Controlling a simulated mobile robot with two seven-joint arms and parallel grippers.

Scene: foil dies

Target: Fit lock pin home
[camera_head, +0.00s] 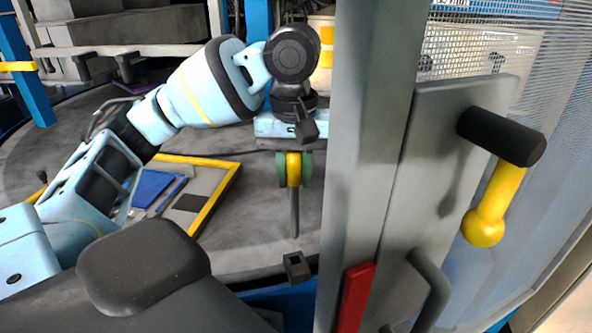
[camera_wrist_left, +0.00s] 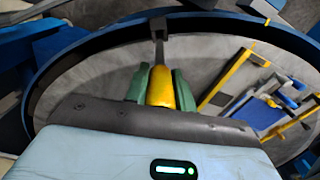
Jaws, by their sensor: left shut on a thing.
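The lock pin has a yellow grip and a thin grey shaft (camera_head: 295,215). My left gripper (camera_head: 293,172) has green fingers and is shut on the yellow grip, with the shaft pointing down. A small dark square bracket with an opening (camera_head: 296,267) sits below the shaft at the turntable's near edge. In the head view a gap shows between the shaft's tip and the bracket. In the left wrist view the yellow grip (camera_wrist_left: 160,88) is between the green fingers (camera_wrist_left: 158,85), and the shaft runs up toward the dark bracket (camera_wrist_left: 158,25). My right gripper is out of view.
A grey post (camera_head: 360,160) and door with a black-and-yellow handle (camera_head: 490,190) stand close on the right, with mesh behind. A yellow-edged tray with blue parts (camera_head: 228,185) lies on the round grey table (camera_head: 265,235), left of the pin.

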